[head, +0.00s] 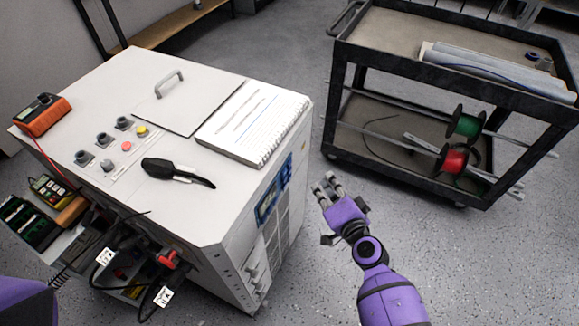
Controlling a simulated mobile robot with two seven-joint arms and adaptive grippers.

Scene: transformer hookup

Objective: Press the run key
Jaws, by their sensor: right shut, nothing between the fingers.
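The white transformer cabinet (170,215) stands at the left. On its top is a row of several dark round knobs or terminals (103,139). Beside them are a red button (126,146) and a yellow button (142,131). I cannot read which control is the run key. My right gripper (327,187) is shut and empty. It hangs over the floor to the right of the cabinet, apart from it and from the buttons. Only a purple piece of my left arm shows at the bottom left corner; its gripper is not in view.
A black clamp-like tool (172,170) and a spiral notepad (255,122) lie on the cabinet top. An orange meter (42,114) sits at its left edge. Tagged cables (103,256) hang in front. A black cart (400,50) with wire spools stands at right. Floor between is clear.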

